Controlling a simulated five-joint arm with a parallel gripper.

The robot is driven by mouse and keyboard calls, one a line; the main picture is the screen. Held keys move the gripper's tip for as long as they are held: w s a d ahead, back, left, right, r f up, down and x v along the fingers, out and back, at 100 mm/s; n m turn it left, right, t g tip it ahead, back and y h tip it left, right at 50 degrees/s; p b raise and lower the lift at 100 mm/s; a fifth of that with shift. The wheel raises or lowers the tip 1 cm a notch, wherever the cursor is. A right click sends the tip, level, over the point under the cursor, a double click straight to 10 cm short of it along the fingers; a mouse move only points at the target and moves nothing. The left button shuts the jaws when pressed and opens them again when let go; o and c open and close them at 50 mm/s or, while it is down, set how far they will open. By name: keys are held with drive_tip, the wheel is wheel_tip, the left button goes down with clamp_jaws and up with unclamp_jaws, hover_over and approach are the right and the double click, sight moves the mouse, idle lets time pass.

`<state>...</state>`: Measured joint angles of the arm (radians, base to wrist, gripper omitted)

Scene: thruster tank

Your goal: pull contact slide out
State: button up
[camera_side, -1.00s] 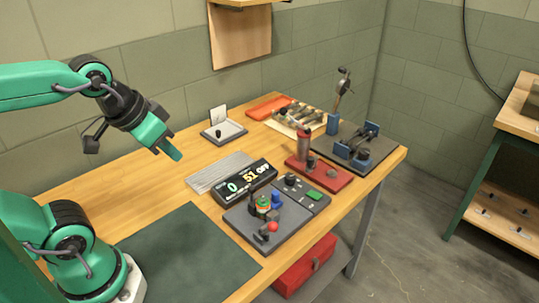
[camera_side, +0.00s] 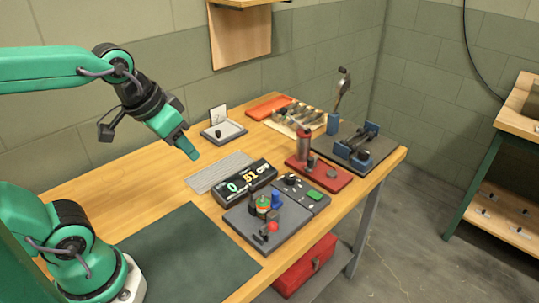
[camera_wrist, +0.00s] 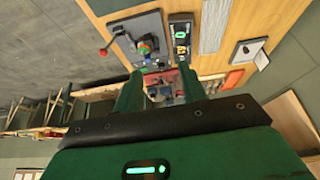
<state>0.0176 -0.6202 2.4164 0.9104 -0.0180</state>
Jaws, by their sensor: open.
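My gripper (camera_side: 191,153) hangs in the air above the left-back part of the workbench, its green fingers pointing down and to the right. It is open and empty; the two fingers stand apart in the wrist view (camera_wrist: 160,88). A dark grey board (camera_side: 240,221) lies on the bench to its lower right, well apart from it. On the board are a small dark mechanism with a red ball knob (camera_side: 272,227), a green-and-orange round part (camera_side: 263,204) and a blue part (camera_side: 277,199). The red knob also shows in the wrist view (camera_wrist: 103,53). I cannot tell which part is the contact slide.
A black display box (camera_side: 245,182) stands behind the board. A control panel with a green button (camera_side: 314,194) adjoins it. A red tray (camera_side: 325,178) with a cylinder and a grey fixture plate (camera_side: 372,157) lie farther right. A dark mat (camera_side: 185,255) is clear at the front.

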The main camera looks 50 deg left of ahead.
drive_tip(key=w+d+f+g, duration=0.3)
drive_tip(key=w, duration=0.8)
drive_tip(key=g, duration=0.2)
approach(276, 192)
drive_tip(key=shift+s+a, duration=0.1)
drive_tip(key=shift+s, duration=0.15)
drive_tip(key=shift+w+f, duration=0.2)
drive_tip(key=shift+f, duration=0.15)
drive_tip(key=shift+f, duration=0.15)
drive_tip(key=shift+f, duration=3.75)
clamp_jaws()
